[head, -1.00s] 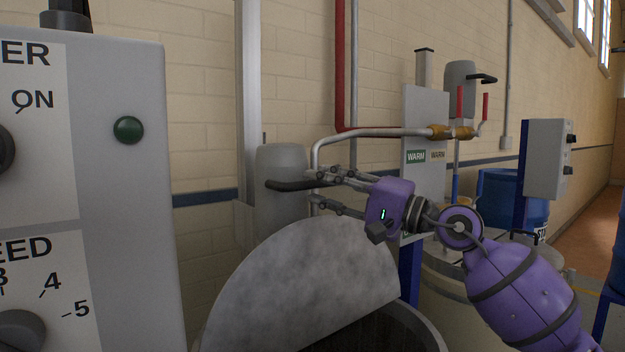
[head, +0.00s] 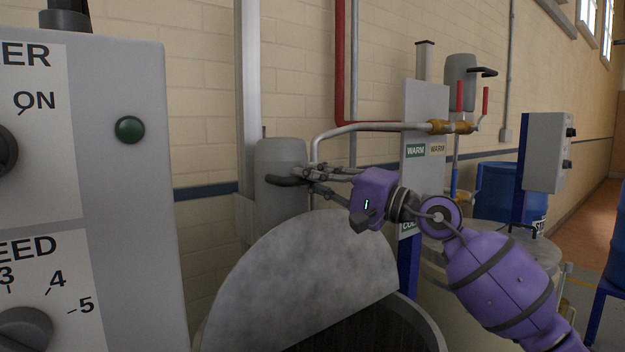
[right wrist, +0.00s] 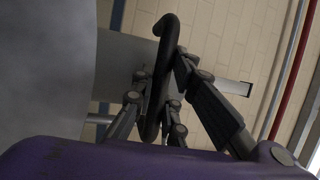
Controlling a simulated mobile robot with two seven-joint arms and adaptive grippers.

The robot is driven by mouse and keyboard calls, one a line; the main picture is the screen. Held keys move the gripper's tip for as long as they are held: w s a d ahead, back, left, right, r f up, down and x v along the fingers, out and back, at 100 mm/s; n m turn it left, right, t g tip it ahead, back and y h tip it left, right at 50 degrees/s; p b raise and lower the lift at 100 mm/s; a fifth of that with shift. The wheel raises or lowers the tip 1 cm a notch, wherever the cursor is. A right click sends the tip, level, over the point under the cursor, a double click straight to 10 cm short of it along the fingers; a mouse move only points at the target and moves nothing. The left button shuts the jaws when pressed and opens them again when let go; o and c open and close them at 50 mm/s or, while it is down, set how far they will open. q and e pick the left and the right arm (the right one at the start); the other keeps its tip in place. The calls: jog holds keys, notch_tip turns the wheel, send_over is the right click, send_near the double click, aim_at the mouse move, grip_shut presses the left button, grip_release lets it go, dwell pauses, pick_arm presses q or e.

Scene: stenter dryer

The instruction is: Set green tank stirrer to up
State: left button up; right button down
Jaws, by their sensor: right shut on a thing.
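The stirrer is a grey rounded motor housing (head: 281,205) on a vertical pale rail (head: 249,90) against the wall. A black handle (head: 279,181) sticks out from its front. My right gripper (head: 304,174) is shut on this handle. In the right wrist view, the black curved handle (right wrist: 161,60) passes between the fingers. Below the housing is a tank (head: 415,325) with a raised grey half lid (head: 300,280); the tank's colour cannot be told. My left gripper is not in view.
A grey control box (head: 125,230) with a green lamp stands close on the left. Pipes with a brass valve (head: 450,127) and a WARM sign panel (head: 425,120) stand behind my right arm. Another stirrer housing (head: 460,82) and blue drum (head: 500,190) are farther back.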

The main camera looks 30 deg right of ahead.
pick_arm(q)
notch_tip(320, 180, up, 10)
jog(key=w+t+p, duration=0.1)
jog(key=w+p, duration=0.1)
jog(key=p, duration=0.8)
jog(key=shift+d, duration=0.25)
pick_arm(e)
notch_tip(320, 180, up, 31)
jog(key=shift+s, duration=0.2)
jog(key=c, duration=1.7)
grip_release()
jog(key=shift+w+d, duration=0.1)
jog(key=shift+c, duration=0.2)
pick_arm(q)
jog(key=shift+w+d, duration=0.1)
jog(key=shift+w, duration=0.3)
pick_arm(e)
jog(key=v, duration=1.2)
jog(key=shift+f, duration=0.15)
